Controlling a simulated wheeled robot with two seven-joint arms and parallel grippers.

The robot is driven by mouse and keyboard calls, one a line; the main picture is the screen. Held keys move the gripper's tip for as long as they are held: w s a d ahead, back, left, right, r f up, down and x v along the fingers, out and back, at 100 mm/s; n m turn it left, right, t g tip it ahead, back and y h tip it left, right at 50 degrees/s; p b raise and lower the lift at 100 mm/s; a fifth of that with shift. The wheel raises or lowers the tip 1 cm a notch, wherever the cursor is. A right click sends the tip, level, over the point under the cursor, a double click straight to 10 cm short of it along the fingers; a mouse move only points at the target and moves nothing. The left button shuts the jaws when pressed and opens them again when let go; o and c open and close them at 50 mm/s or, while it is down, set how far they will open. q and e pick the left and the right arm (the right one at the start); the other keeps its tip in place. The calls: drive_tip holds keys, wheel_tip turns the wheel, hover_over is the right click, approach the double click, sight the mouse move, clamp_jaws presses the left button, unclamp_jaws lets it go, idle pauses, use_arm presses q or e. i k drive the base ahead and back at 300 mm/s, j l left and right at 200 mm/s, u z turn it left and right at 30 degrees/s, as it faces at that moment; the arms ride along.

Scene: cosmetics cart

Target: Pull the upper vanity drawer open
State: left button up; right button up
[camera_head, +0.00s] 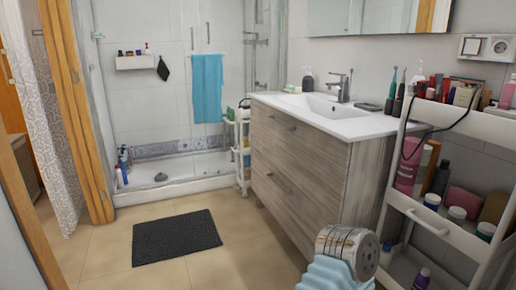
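The vanity (337,190) is a grey wood-look cabinet under a white sink top, right of the middle of the head view. Its upper drawer (310,151) has a small metal handle (283,124) near its top edge. The lower drawer (285,203) below it has its own handle (278,181). Both drawer fronts look closed, flush with the cabinet. A metal and pale blue part, seemingly of my own arm, shows at the bottom, in front of the vanity's lower near corner. No fingers of either gripper can be seen.
A white cart (440,229) loaded with cosmetics stands close to the vanity's right side. A small white shelf rack (241,160) stands at its far left end. A dark mat (175,237) lies on the tiled floor. The floor before the drawers is clear.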

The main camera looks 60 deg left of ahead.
sight(316, 161)
drive_tip(key=u, duration=1.8)
drive_tip(key=i+j+z, duration=0.1)
drive_tip(key=z, duration=0.3)
drive_tip(key=i+j+z, duration=0.2)
drive_tip(key=z, duration=0.15)
drive_tip(key=i+j+z, duration=0.2)
drive_tip(key=z, duration=0.2)
